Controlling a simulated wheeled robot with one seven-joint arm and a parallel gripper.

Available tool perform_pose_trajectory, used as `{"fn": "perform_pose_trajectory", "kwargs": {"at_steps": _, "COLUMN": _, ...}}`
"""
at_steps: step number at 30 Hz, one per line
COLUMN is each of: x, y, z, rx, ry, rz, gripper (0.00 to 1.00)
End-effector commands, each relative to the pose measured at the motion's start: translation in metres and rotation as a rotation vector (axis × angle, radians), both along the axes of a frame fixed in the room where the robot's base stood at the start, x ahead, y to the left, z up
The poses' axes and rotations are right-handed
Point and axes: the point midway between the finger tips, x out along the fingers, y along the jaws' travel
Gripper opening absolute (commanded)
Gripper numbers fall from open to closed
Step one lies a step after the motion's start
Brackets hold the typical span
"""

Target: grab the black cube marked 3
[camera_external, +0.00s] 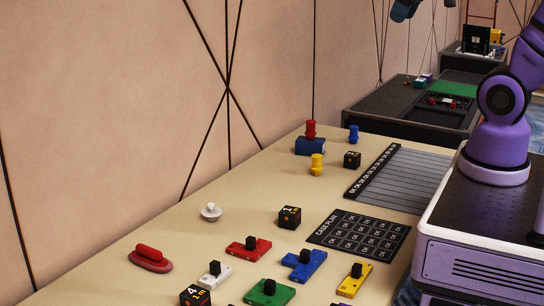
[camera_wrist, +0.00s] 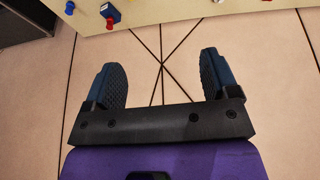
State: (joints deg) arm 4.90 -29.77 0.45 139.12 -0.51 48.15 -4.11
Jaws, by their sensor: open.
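Black cubes stand on the beige table in the external view. One (camera_external: 290,217) at the middle seems to show a 1, and one (camera_external: 195,296) at the bottom edge shows a 4. A third black cube (camera_external: 352,159) stands farther back, near the yellow peg; its mark is too small to read. I cannot tell which cube bears a 3. My gripper (camera_wrist: 164,78) is open and empty in the wrist view, its two blue pads wide apart before the wall. Only a dark blue part of it shows at the top edge of the external view, high above and away from the cubes.
A yellow peg (camera_external: 317,165), blue block (camera_external: 310,146) with a red peg, and blue peg (camera_external: 353,134) stand near the far cube. Coloured blocks with black knobs, such as the red one (camera_external: 248,249), crowd the front. A black chart (camera_external: 358,235) lies flat by my base.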

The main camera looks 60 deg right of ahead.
Motion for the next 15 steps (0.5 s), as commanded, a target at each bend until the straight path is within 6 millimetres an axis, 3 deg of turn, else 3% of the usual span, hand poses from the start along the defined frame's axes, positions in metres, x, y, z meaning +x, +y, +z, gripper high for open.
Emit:
{"fn": "perform_pose_trajectory", "kwargs": {"at_steps": 8, "x": 0.075, "y": -0.036, "z": -0.025, "rx": -0.026, "ry": 0.076, "rz": -0.009, "gripper": 0.81}}
{"fn": "perform_pose_trajectory", "kwargs": {"at_steps": 15, "x": 0.132, "y": -0.076, "z": -0.063, "rx": -0.039, "ry": 0.138, "rz": -0.008, "gripper": 0.81}}
